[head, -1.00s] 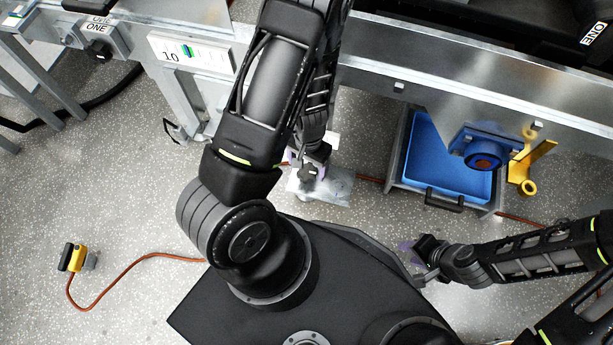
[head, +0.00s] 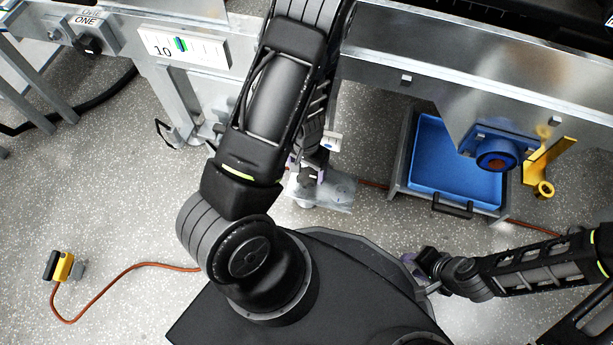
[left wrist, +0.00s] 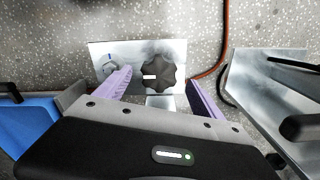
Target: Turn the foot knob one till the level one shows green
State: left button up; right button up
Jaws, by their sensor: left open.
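In the left wrist view a black lobed knob (left wrist: 158,72) with a white mark sits on a metal plate (left wrist: 97,50). In the head view this gripper (head: 310,165) is over the plate (head: 335,193), partly hidden by my arm. A white panel (head: 205,50) marked 10 shows a green and blue marker. My right gripper (head: 420,263) is by my base, its fingers unclear.
A blue tray (head: 450,187) sits in a metal frame under the bench, right of the plate, beside a yellow bracket (head: 547,165). A black knob (head: 90,45) labelled ONE is at upper left. A yellow plug (head: 62,265) with an orange cable lies on the floor.

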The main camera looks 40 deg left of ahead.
aim_at(306, 176)
pick_arm(q)
notch_tip(306, 176, down, 4)
jog(key=shift+r+b, duration=0.1)
jog(key=shift+b, duration=0.8)
jog(key=c, duration=1.4)
